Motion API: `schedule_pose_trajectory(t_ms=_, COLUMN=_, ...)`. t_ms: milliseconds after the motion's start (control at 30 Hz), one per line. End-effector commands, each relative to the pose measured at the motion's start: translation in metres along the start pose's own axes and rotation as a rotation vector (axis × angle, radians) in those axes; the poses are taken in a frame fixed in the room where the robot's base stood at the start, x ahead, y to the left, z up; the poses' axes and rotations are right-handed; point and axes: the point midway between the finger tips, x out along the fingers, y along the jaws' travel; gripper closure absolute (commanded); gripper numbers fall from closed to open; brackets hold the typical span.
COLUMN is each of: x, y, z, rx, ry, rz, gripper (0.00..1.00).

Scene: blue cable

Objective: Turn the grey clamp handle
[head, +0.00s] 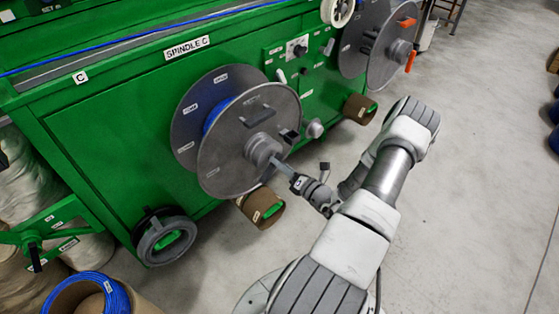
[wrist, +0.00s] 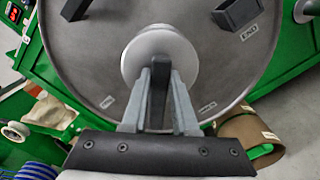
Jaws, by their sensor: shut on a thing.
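The spool (head: 225,160) on the green machine's spindle has a round grey front flange with a pale hub (head: 260,148) at its middle. In the wrist view the hub (wrist: 158,50) is straight ahead. The grey clamp handle (wrist: 159,85) is a dark grey bar standing upright in front of the hub. My gripper (wrist: 158,105) has one finger on each side of the handle and is shut on it. In the head view my gripper (head: 279,165) reaches the hub from the lower right; the handle there is mostly hidden by the fingers.
Dark blocks stick out of the flange, one at upper right in the wrist view (wrist: 236,15). Brown cardboard cores (head: 262,207) and a dark grey ring (head: 165,238) are low on the machine's front. A second spool (head: 380,45) is farther right. The floor (head: 470,190) at right is clear.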

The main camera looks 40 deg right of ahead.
Motion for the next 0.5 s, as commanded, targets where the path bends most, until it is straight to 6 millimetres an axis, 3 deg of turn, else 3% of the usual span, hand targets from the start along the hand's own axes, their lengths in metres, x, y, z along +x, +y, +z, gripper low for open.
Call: schedule_pose_trajectory(t_ms=500, x=-0.0014, y=-0.0006, z=-0.0011, rx=0.475, ry=0.003, rz=-0.003, gripper=1.00)
